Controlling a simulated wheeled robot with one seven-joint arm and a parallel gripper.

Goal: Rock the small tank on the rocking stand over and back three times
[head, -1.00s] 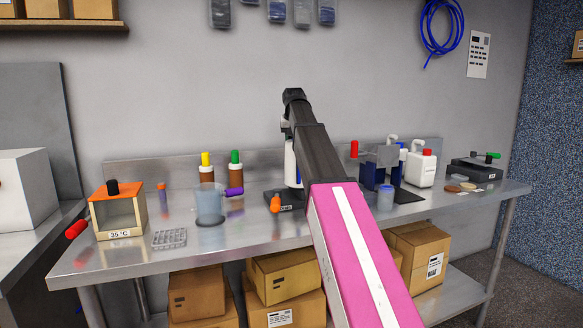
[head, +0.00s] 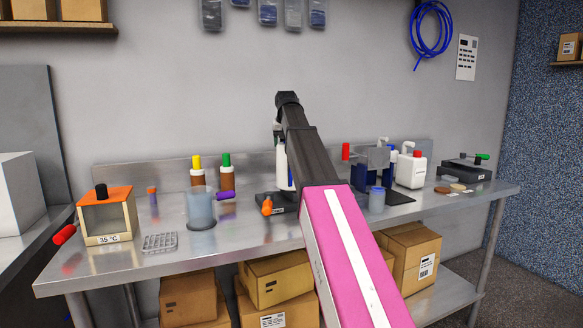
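In the head view a dark blue stand (head: 387,179) with a small grey tank (head: 376,157) between its uprights stands on the right half of the steel bench. It looks like the rocking stand. A red grip (head: 346,151) shows at its left. The tank's exact tilt is hard to tell. My arm, with a pink link and dark upper links, rises in front of the bench, left of the stand. Its dark upper end is above the bench, apart from the stand. My gripper's fingers cannot be seen; the arm hides whatever is behind it.
On the steel bench (head: 265,228) stand an orange-topped box (head: 105,218), a clear beaker (head: 200,208), brown bottles, a blue-lidded jar (head: 376,200) close in front of the stand, and a white red-capped bottle (head: 410,170) to its right. Cardboard boxes (head: 275,279) fill the lower shelf.

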